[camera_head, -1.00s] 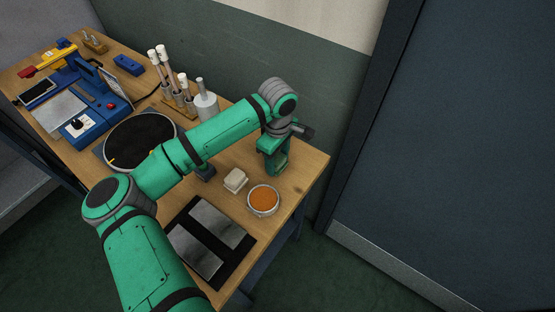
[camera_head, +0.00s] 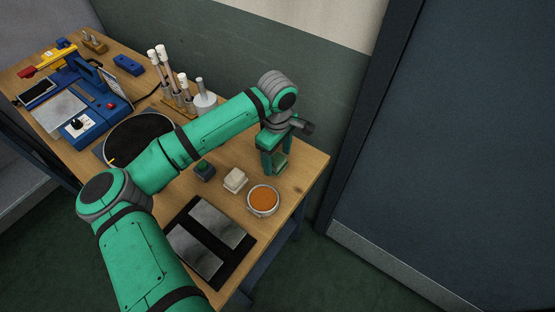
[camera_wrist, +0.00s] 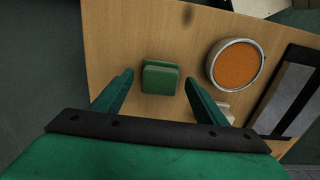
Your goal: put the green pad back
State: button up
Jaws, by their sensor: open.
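The green pad (camera_wrist: 160,78) lies on the wooden table near its far right corner. It looks like a small green block with a lighter edge. In the head view the pad (camera_head: 281,161) shows partly behind the fingers. My gripper (camera_wrist: 159,80) is open, pointing down, with one finger on each side of the pad. Gaps show between the pad and both fingers in the wrist view. In the head view my gripper (camera_head: 275,164) is at the table's right end. A small dark block with a green top (camera_head: 204,170) stands farther left.
A white block (camera_head: 235,181) and a round dish with orange contents (camera_head: 263,200) stand close by. A black mat (camera_head: 236,262) with two grey plates is at the front. White-capped rods (camera_head: 175,85), a black disc and a blue machine (camera_head: 90,120) fill the left.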

aim_at(277, 159)
notch_tip(277, 159, up, 10)
dwell(0.4)
